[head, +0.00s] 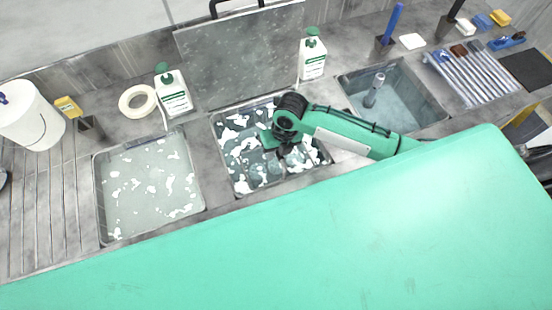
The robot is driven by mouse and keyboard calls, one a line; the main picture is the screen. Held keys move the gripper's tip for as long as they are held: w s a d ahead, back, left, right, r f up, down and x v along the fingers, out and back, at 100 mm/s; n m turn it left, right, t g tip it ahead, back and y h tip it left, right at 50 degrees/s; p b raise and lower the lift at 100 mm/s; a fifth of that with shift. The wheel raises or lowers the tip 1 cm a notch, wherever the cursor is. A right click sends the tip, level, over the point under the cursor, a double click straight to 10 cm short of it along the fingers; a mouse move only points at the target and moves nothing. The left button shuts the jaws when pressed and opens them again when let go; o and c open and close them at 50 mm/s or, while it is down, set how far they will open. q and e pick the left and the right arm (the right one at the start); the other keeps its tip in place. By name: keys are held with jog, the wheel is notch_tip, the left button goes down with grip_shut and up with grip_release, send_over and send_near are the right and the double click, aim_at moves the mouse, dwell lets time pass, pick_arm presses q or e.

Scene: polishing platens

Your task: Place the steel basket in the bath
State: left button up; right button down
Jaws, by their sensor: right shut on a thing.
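The middle bath (226,173) is a square basin sunk in the grey counter, with white foam patches on its liquid. My right arm reaches in from the right and my right gripper (283,151) is down over this bath. It is shut on what seems to be the steel basket (263,171), whose greyish parts show among the foam. The arm and foam hide much of the basket, so I cannot tell whether it rests on the bottom. My left gripper is not in view.
A foamy basin (198,190) lies left, a clear-water basin (419,97) right. Two white bottles (174,98) (312,61) and a tape roll (127,101) stand behind. A raised lid (240,60) backs the middle bath. A white bucket (30,118) stands far left.

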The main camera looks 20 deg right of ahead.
aim_at(274, 167)
jog(key=x, duration=0.2)
jog(key=shift+d+f, duration=0.15)
jog(key=shift+f, duration=0.15)
jog(key=x, duration=0.1)
jog(key=p+x, duration=0.1)
jog(key=x, duration=0.1)
jog(key=shift+d, duration=0.3)
jog(key=shift+f, duration=0.5)
jog(key=shift+f, duration=0.15)
jog(key=c, duration=1.4)
grip_release()
